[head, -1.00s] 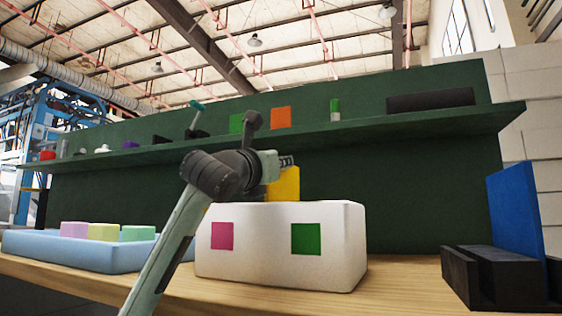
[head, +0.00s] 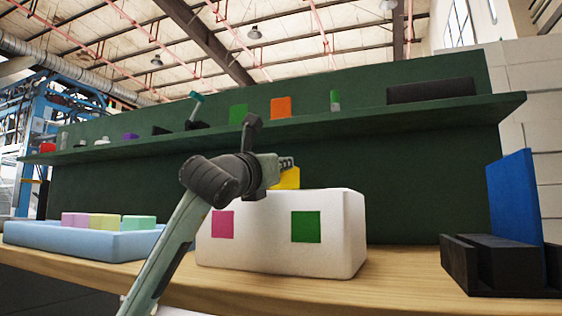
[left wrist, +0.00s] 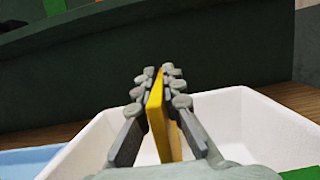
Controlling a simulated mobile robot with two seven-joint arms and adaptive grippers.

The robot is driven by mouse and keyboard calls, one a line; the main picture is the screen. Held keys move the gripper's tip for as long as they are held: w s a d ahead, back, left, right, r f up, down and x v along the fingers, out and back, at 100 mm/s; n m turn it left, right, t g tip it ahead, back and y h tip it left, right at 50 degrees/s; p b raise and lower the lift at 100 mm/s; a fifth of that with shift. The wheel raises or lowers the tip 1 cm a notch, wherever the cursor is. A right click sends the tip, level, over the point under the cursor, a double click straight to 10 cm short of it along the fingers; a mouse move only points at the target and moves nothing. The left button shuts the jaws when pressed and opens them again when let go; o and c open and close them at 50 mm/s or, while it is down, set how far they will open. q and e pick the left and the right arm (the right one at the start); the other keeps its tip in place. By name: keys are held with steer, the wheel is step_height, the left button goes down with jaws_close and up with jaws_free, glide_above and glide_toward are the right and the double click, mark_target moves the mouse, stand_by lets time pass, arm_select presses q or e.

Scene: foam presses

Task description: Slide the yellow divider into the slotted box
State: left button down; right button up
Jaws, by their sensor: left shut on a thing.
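The yellow divider (head: 288,179) stands upright above and partly behind the front wall of the white box (head: 262,255), which carries a pink and a green square. My left gripper (head: 286,163) is over the box and shut on the divider. In the left wrist view the divider (left wrist: 160,115) sits between the fingers (left wrist: 160,85), with its lower part down inside the open box (left wrist: 250,115). The slots are not visible, so I cannot tell whether the divider is in one. My right gripper is not in view.
A light blue tray (head: 70,240) with several pastel blocks stands at the left. A black holder (head: 500,270) with a blue panel (head: 515,205) stands at the right. A green shelf (head: 350,118) with small items runs behind. Bare wood (head: 400,275) lies right of the box.

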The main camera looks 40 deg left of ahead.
arm_select(q)
steer(key=shift+f, duration=0.95)
steer(key=c, duration=1.6)
jaws_free()
steer(key=v, duration=1.2)
